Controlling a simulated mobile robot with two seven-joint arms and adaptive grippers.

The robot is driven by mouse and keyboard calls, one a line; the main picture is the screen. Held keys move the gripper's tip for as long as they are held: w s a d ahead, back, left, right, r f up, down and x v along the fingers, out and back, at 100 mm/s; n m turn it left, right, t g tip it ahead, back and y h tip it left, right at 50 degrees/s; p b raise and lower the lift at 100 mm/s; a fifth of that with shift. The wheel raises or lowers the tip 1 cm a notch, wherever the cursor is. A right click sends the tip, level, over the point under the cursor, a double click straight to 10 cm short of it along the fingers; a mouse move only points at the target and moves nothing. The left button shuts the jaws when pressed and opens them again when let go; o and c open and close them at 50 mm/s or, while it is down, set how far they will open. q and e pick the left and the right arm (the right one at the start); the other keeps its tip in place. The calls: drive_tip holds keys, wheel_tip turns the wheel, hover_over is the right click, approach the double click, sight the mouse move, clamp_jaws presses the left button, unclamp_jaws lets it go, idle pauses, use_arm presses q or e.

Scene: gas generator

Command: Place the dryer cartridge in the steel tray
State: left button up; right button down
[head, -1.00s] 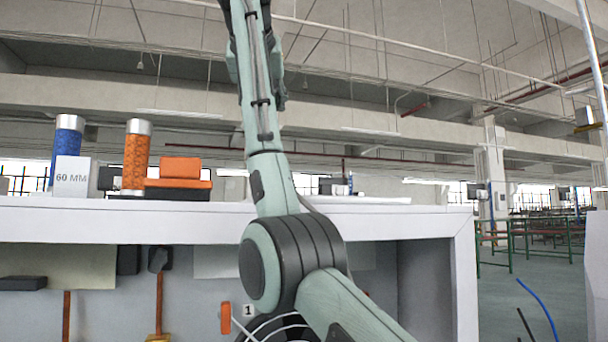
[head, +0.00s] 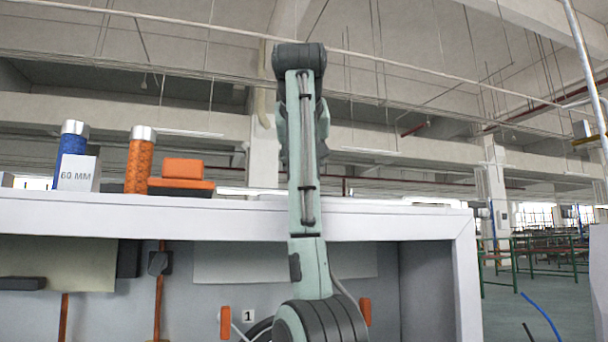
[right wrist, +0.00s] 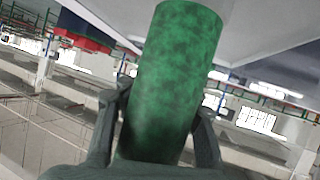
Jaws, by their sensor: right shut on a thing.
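A green mottled cylinder (right wrist: 172,80), which I take for the dryer cartridge, fills the middle of the right wrist view. My right gripper (right wrist: 160,112) is shut on it, with one dark finger on each side. The gripper and the green cylinder do not show in the head view, where only my arm crosses the middle. No steel tray can be made out in either view. My left gripper is not in view.
A white bench shelf (head: 130,210) spans the head view. On it stand a blue cylinder (head: 71,148), a white "60 MM" block (head: 79,174), an orange cylinder (head: 140,163) and an orange block (head: 183,168). The hall is open to the right.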

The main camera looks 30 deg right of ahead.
drive_tip(key=shift+s+r, duration=0.1)
drive_tip(key=c, duration=1.7)
unclamp_jaws()
drive_tip(key=o, duration=0.7)
drive_tip(key=shift+o, duration=0.2)
